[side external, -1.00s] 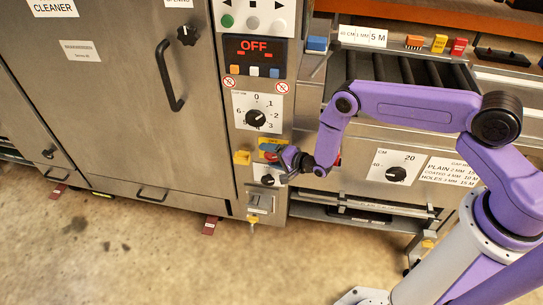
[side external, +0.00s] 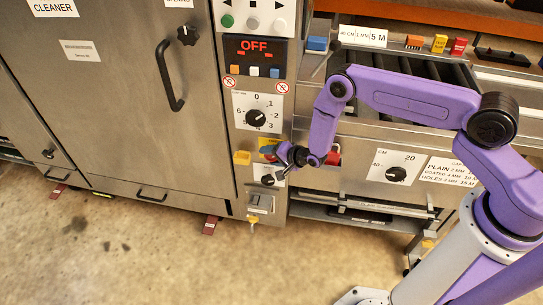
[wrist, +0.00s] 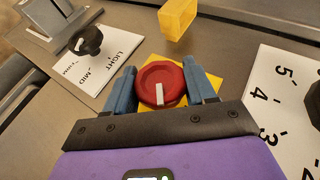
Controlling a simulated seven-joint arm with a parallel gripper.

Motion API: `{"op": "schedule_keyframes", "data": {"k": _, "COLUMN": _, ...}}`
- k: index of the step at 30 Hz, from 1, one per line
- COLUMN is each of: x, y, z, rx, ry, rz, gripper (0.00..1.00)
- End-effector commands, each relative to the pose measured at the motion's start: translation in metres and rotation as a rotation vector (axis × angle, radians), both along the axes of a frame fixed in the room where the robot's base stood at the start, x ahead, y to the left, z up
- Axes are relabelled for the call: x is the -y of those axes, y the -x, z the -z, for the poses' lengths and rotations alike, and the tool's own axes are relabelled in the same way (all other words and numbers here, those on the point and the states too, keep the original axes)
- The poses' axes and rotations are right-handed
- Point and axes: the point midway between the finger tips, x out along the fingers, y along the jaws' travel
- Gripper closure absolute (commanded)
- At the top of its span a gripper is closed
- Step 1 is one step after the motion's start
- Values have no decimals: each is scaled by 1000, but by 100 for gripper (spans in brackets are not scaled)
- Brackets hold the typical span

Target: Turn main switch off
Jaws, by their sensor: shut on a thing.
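The main switch is a red round knob (wrist: 160,85) with a white mark on a yellow plate (wrist: 203,75), seen in the wrist view. The white mark points toward the bottom of the picture. My gripper (wrist: 160,88) is shut on the knob, with one blue finger on each side of it. In the side view my gripper (side external: 279,153) is at the control column below the numbered dial (side external: 256,118), and it hides the red knob there. The display (side external: 254,49) above reads OFF in red.
A black knob (wrist: 88,40) on a white label sits at left in the wrist view. A yellow block (wrist: 177,18) juts out near the knob. The numbered dial plate (wrist: 270,85) is close on the right. A door handle (side external: 168,78) is left of the column.

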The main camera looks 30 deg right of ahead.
Motion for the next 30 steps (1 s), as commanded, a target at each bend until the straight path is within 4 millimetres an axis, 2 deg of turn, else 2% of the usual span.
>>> {"op": "schedule_keyframes", "data": {"k": 12, "x": -1, "y": -1, "z": -1, "rx": -245, "ry": 245, "rz": 0, "gripper": 75}}
{"op": "schedule_keyframes", "data": {"k": 30, "x": 0, "y": 0, "z": 0, "rx": -382, "ry": 380, "rz": 1, "gripper": 75}}
